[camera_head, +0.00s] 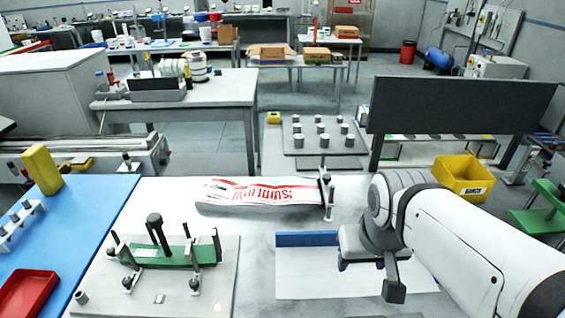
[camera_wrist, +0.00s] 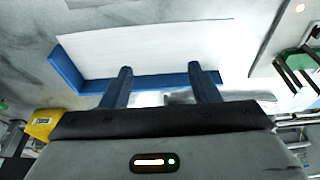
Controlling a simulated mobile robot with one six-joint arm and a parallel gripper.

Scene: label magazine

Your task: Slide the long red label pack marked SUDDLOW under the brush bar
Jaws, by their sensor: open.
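The label pack (camera_head: 262,192) is a long white pack with red print, its SUDDLOW lettering upside down in the head view. It lies on the white table, left of and behind my gripper. Its right end is at a dark upright fitting (camera_head: 326,190), which may be the brush bar; I cannot tell whether the pack is under it. My gripper (camera_head: 360,265) is open and empty above a white board. In the wrist view its two blue fingers (camera_wrist: 161,78) stand apart over the board with nothing between them. A pale strip partly hidden behind the gripper is unclear.
The white board (camera_head: 345,285) has a blue raised edge (camera_head: 307,239). A grey plate at front left carries a green clamped fixture (camera_head: 165,255). A blue surface with a red tray (camera_head: 28,295) lies further left. A yellow bin (camera_head: 463,178) stands behind the arm.

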